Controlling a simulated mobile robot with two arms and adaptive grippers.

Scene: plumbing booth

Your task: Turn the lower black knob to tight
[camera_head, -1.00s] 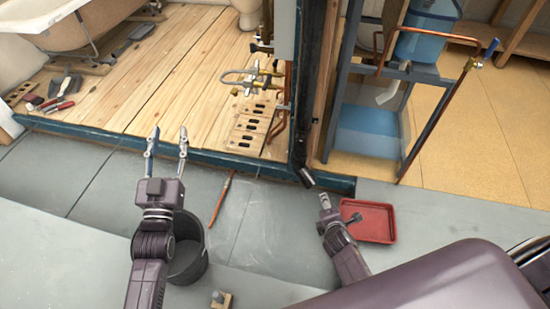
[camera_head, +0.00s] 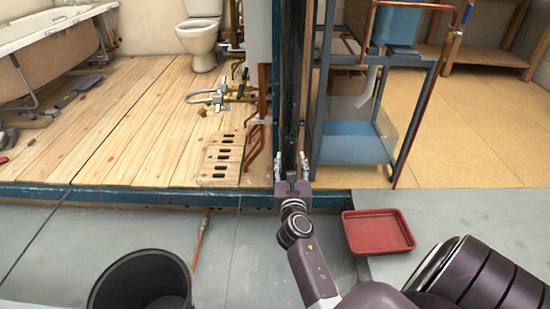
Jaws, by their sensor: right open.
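A cluster of brass valves and pipes (camera_head: 225,95) stands left of the dark vertical post. A small dark knob-like part (camera_head: 203,112) shows at its lower left end; it is too small to tell its setting or whether it is the lower black knob. My right gripper (camera_head: 292,160) points away from me in front of the post's foot. Its two fingers are spread with nothing between them. It is well below and to the right of the valves, apart from them. My left gripper is out of view.
A dark vertical post (camera_head: 292,80) stands right of the pipes. A black bucket (camera_head: 140,280), a copper pipe (camera_head: 201,238) and a red tray (camera_head: 378,232) lie on the grey floor.

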